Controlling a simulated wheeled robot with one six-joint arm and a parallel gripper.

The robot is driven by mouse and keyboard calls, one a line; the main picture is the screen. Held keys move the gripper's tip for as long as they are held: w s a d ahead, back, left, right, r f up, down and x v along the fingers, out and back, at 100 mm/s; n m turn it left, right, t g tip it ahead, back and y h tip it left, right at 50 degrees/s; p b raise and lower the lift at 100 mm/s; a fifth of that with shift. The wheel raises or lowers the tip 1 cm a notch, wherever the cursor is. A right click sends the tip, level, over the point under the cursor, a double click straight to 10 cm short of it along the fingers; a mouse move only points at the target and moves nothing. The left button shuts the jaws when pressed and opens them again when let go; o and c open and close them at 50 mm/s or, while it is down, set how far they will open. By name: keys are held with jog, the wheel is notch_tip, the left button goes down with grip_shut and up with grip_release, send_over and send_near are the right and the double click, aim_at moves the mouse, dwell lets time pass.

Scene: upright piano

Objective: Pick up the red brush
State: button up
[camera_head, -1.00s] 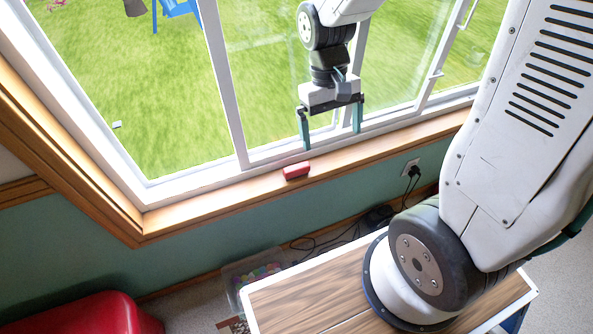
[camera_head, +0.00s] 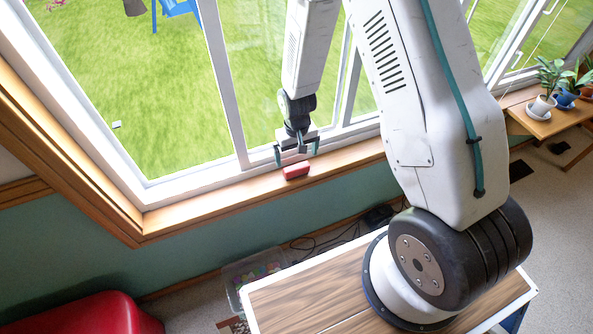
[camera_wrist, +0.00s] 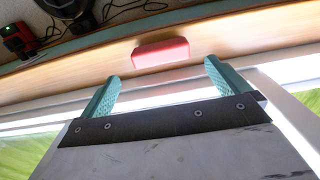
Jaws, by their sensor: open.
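The red brush (camera_head: 297,171) is a small red block lying on the wooden window sill (camera_head: 230,195). In the wrist view the brush (camera_wrist: 160,53) lies just beyond the fingertips, roughly centred between them. My gripper (camera_head: 297,158) is open, with its two teal fingers spread apart, just above and behind the brush on the window side. In the wrist view my gripper (camera_wrist: 161,68) has nothing between its fingers. The brush's underside is hidden.
The window frame (camera_head: 240,90) stands close behind the gripper. A clear bin (camera_head: 255,268) of colourful items and cables lie on the floor below the sill. A red seat (camera_head: 80,315) is at lower left. Potted plants (camera_head: 545,105) stand on a small table at right.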

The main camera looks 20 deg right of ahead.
aim_at(296, 166)
notch_tip(296, 166, down, 7)
jog(key=shift+a+f, duration=0.1)
jog(key=c, duration=1)
jog(key=shift+r, duration=0.2)
